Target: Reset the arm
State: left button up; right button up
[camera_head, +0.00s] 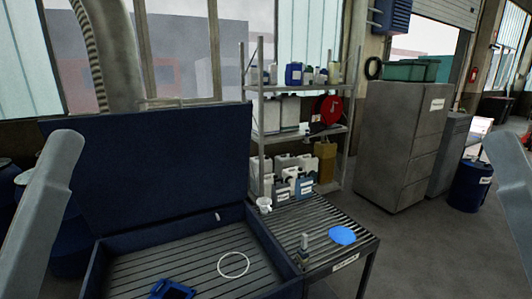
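Grey links of my two arms show at the left and right edges of the head view, raised and apart from the objects. Neither gripper is in view, so I cannot see whether they are open or hold anything. Below and between the arms is a large blue bin (262,250) with its blue lid (150,160) standing open. On its slatted floor lie a white ring (233,265) and a blue part (172,290), cut off by the lower edge.
A slatted table (310,220) adjoins the bin on the right. Behind stand a shelf (300,135) with jugs, a grey cabinet (400,145) and a blue drum (470,186).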

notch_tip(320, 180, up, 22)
jog(key=p, duration=1.8)
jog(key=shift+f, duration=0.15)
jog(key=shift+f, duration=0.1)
